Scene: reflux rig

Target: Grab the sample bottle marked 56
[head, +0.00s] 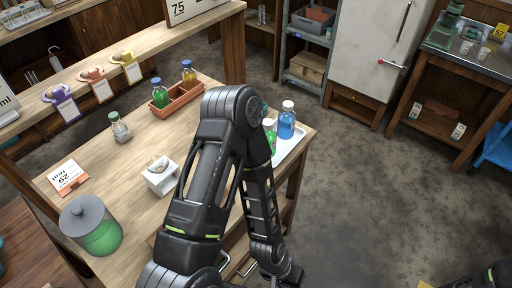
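No marking of 56 is legible on any bottle. A blue bottle with a white cap (286,122) stands on a white tray (292,145) at the table's right end. A green bottle (270,136) beside it is partly hidden by my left arm. A green bottle with a blue cap (158,95) and a yellow one (189,74) stand in a brown rack (178,98). A small clear bottle with a green cap (119,127) stands left of the rack. My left gripper (282,276) hangs low at the bottom edge, away from the bottles; its fingers are unclear. My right gripper is out of view.
The wooden table (105,165) also holds a lidded jar of green liquid (95,228), a small white device (160,176) and a printed card (68,177). A raised shelf (105,57) runs behind. The floor (365,190) to the right is clear.

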